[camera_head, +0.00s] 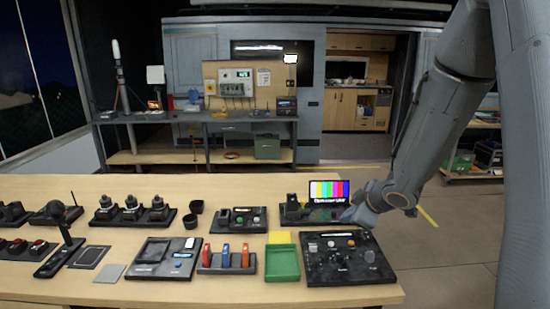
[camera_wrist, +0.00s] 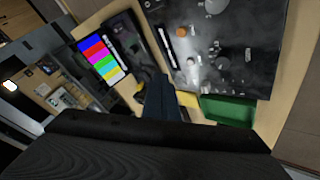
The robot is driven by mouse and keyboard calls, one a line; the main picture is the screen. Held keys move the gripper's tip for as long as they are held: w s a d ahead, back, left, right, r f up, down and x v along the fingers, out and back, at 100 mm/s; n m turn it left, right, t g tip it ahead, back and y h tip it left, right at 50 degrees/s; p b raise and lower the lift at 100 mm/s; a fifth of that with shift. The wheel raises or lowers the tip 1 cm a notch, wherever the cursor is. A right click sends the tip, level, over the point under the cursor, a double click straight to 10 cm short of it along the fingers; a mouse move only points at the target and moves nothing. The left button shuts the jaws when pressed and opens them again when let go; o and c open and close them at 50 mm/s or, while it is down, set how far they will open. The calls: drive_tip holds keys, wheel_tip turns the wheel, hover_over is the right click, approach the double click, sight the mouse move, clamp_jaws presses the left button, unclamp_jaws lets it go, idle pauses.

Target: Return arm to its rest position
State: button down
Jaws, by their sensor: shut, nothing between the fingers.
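My arm (camera_head: 440,120) comes in from the upper right in the head view and bends down over the right end of the table. My gripper (camera_head: 352,214) hangs just above the back edge of the black knob panel (camera_head: 335,268), close in front of the colour-bar screen (camera_head: 329,189). In the wrist view my gripper (camera_wrist: 160,98) shows as dark closed fingers pointing towards the table, beside the black panel (camera_wrist: 225,50) and the screen (camera_wrist: 101,60). The fingers are shut with nothing between them. Whether they touch the panel cannot be told.
A green tray (camera_head: 282,263) and a stand with red, blue and orange items (camera_head: 226,260) lie left of the panel. More control boxes and joysticks (camera_head: 131,210) fill the table (camera_head: 60,190). Open floor (camera_head: 460,230) lies to the right. A workbench (camera_head: 200,117) stands behind.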

drive_tip(key=s+a+f+m+g+h+b, duration=0.1)
drive_tip(key=s+m, duration=0.5)
drive_tip(key=s, duration=0.6)
drive_tip(key=s+a+f+m+g+h+b, duration=0.1)
drive_tip(key=s+m+g, duration=0.4)
drive_tip(key=s, duration=0.6)
drive_tip(key=shift+s+a+f+m+h, duration=0.15)
drive_tip(key=shift+s+a+m+h, duration=0.2)
drive_tip(key=shift+a+m, duration=0.5)
